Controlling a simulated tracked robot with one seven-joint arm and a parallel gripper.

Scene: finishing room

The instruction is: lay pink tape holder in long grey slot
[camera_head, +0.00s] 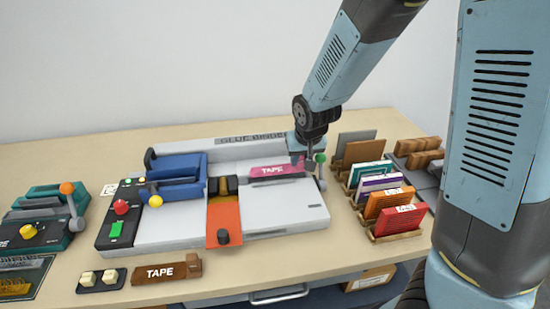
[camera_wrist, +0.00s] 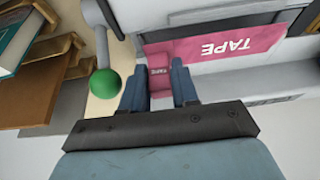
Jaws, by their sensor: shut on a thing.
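The pink tape holder (camera_head: 272,171), a long flat strip marked TAPE, is at the right back of the grey binder machine. In the wrist view the strip (camera_wrist: 220,45) runs right from a small pink end block (camera_wrist: 160,78). My gripper (camera_wrist: 160,88) is shut on that block, with one finger on each side. In the head view my gripper (camera_head: 299,160) is at the strip's right end. A long grey slot (camera_wrist: 268,97) shows along the strip's near side in the wrist view. I cannot tell whether the strip touches the machine or hangs just above it.
A green-knobbed lever (camera_wrist: 104,82) stands close beside my gripper. A wooden rack (camera_head: 399,236) with coloured books is to the right. The orange slide (camera_head: 224,218) and blue clamp (camera_head: 178,178) are left. A brown tape holder (camera_head: 160,272) lies in front.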

